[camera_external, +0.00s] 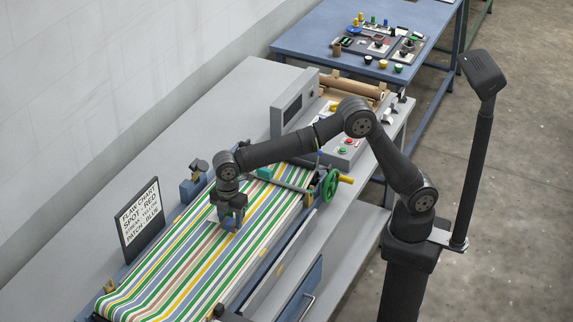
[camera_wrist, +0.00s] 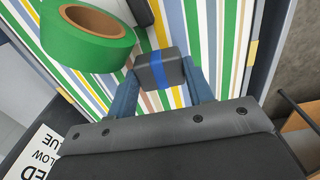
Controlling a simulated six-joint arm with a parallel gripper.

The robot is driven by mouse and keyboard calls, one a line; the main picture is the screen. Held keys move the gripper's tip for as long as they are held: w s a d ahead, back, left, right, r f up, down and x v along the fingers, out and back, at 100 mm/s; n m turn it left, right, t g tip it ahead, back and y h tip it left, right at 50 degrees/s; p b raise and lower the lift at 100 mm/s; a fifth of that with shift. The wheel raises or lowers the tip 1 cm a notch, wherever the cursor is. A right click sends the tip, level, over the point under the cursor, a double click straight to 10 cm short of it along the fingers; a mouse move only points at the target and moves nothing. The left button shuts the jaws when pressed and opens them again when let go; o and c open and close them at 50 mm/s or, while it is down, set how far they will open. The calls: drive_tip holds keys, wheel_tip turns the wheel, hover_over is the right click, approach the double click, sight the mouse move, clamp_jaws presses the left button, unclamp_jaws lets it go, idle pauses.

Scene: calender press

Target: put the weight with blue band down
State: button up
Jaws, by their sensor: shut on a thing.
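The weight with blue band is a dark grey block with a blue stripe, clear in the wrist view (camera_wrist: 158,72). It sits between the two blue fingers of my gripper (camera_wrist: 162,88), which is shut on it. In the external view my gripper (camera_external: 231,212) points down low over the striped web (camera_external: 185,262), left of its middle length. I cannot tell whether the weight touches the web; its underside is hidden.
A green tape roll (camera_wrist: 88,40) with a brown core is close left of the weight in the wrist view. A dark object (camera_wrist: 140,10) is beyond it. The flaw chart sign (camera_external: 142,218) stands at the web's left edge. A green handwheel (camera_external: 330,186) is to the right.

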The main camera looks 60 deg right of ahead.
sight(230, 221)
drive_tip(key=shift+f, duration=1.1)
drive_tip(key=shift+f, duration=0.15)
drive_tip(key=o, duration=1.3)
wheel_tip(230, 221, up, 11)
drive_tip(key=shift+r, duration=0.35)
drive_tip(key=shift+c, duration=0.4)
drive_tip(key=shift+r, duration=0.25)
drive_tip(key=c, duration=0.4)
